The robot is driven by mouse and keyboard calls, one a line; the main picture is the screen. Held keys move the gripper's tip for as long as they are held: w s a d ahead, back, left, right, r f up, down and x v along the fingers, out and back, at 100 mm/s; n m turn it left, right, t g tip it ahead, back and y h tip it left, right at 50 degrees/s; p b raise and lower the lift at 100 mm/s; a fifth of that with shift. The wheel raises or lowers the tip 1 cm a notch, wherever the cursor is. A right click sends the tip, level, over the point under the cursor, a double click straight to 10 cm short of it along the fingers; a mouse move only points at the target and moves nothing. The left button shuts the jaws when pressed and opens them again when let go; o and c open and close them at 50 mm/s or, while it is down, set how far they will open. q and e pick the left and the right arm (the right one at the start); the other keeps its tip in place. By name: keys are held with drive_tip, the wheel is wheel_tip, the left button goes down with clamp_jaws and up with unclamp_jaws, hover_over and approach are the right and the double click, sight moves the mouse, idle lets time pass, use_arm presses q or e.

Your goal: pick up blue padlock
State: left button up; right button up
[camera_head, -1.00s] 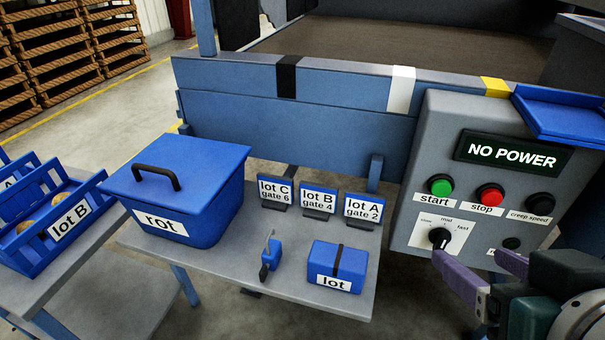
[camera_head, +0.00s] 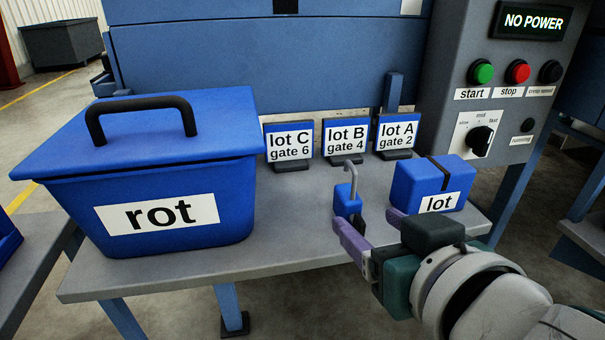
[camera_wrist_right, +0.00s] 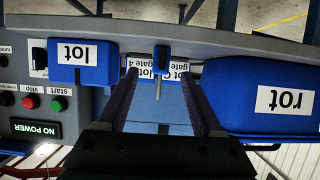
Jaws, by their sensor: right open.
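The blue padlock (camera_head: 348,203) stands on the grey table with its thin metal shackle pointing up, between the rot bin and the lot box. My right gripper (camera_head: 370,222) is open and empty, close in front of the padlock, with its purple fingers pointing toward it. In the right wrist view, which is upside down, the padlock (camera_wrist_right: 161,55) shows between and beyond the two fingertips. I cannot tell whether a finger touches it. My left gripper is not in view.
The blue rot bin (camera_head: 235,215) with a black handle stands left. The blue lot box (camera_head: 405,187) stands close right of the padlock. Lot signs (camera_head: 345,138) stand behind. The control panel (camera_head: 450,70) reads NO POWER. The table's front edge (camera_head: 290,270) is clear.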

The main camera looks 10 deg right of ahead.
sight(358, 215)
drive_tip(key=shift+w+f, duration=0.2)
drive_tip(key=shift+w, duration=0.3)
drive_tip(key=b+x, duration=0.2)
drive_tip(key=x, duration=0.3)
drive_tip(key=shift+a+b, duration=0.1)
drive_tip(key=shift+b, duration=0.25)
drive_tip(key=shift+w, duration=0.25)
drive_tip(key=shift+c, duration=0.2)
clamp_jaws()
